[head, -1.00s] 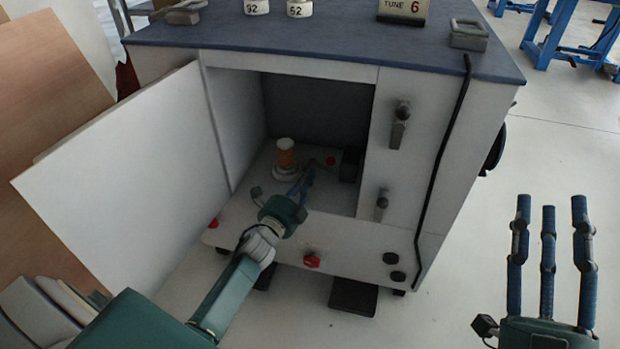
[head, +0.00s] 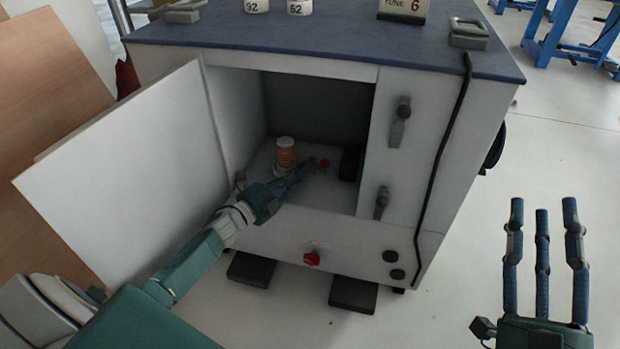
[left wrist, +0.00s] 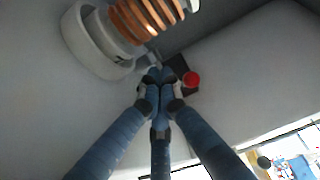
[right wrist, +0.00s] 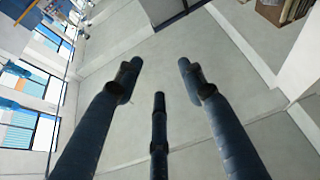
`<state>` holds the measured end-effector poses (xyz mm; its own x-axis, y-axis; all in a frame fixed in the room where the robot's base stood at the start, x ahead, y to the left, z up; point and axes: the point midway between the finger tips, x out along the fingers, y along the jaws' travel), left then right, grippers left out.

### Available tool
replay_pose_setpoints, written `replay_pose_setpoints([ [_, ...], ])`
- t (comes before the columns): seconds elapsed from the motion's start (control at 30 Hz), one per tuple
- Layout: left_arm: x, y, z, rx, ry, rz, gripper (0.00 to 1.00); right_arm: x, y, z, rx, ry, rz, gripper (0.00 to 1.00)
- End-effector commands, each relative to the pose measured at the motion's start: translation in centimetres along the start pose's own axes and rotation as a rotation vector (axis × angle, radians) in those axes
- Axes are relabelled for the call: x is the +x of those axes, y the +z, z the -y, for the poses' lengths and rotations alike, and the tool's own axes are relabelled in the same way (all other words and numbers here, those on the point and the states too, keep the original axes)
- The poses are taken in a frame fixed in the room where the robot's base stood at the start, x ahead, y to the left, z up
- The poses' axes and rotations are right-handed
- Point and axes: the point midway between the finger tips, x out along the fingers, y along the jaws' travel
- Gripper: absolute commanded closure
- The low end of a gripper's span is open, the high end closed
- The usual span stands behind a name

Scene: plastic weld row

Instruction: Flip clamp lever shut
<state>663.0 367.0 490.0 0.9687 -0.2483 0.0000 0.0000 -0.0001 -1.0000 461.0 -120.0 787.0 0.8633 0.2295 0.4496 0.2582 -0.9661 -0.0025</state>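A dark lever with a red ball end (head: 324,162) lies low inside the open cabinet, beside a copper-coloured coil (head: 286,154) on a white base. In the left wrist view the red ball (left wrist: 191,79) sits just right of my fingertips, with a dark piece behind them. My left gripper (head: 303,174) reaches into the cabinet. Its fingers (left wrist: 160,80) are drawn together at the tips, with nothing clearly held between them. Whether they touch the lever is hard to tell. My right gripper (head: 543,205) is open and empty, outside the cabinet on the right.
The white cabinet door (head: 125,165) stands open on the left. Two grey latch handles (head: 400,122) (head: 382,203) are on the right front panel. A red knob (head: 312,258) is on the lower front. A black cable (head: 445,150) runs down the front. Floor at right is clear.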

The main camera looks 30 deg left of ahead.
Motion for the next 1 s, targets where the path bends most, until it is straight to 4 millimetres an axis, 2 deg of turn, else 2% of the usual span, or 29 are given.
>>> replay_pose_setpoints([
  [0.4, -0.1, 1.8, -0.1, 0.000, 0.000, 0.001, 1.00, -0.1, -2.8, 0.3, 0.006, -0.005, -0.131, 0.60],
  [1.0, -0.1, 2.0, -0.1, -0.001, 0.000, 0.001, 1.00, -0.2, -3.2, 0.3, 0.007, -0.006, -0.149, 0.60],
])
